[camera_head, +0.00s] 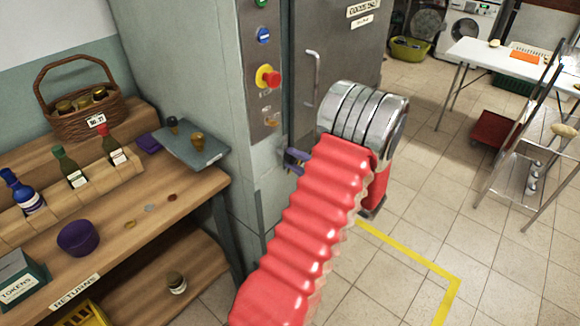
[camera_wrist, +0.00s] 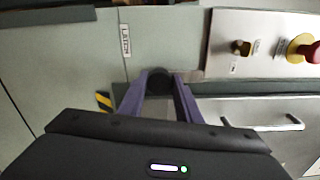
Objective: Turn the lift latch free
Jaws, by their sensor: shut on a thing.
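The lift latch (camera_wrist: 159,77) is a dark rounded knob on the grey cabinet front, beside a small label that reads LATCH (camera_wrist: 125,40). In the wrist view the two purple fingers of my gripper (camera_wrist: 160,90) stand on either side of the knob and are shut on it. In the head view my gripper (camera_head: 296,158) shows as a bit of purple at the cabinet's lower front. There the latch itself is hard to make out, and my red sleeved arm covers the area to its right.
The grey lift cabinet (camera_head: 185,80) carries a control panel with a red button on yellow (camera_head: 268,77) and a door handle (camera_head: 312,78). A wooden bench with bottles and a purple bowl (camera_head: 78,238) stands left. Tiled floor with a yellow line (camera_head: 410,258) is open at right.

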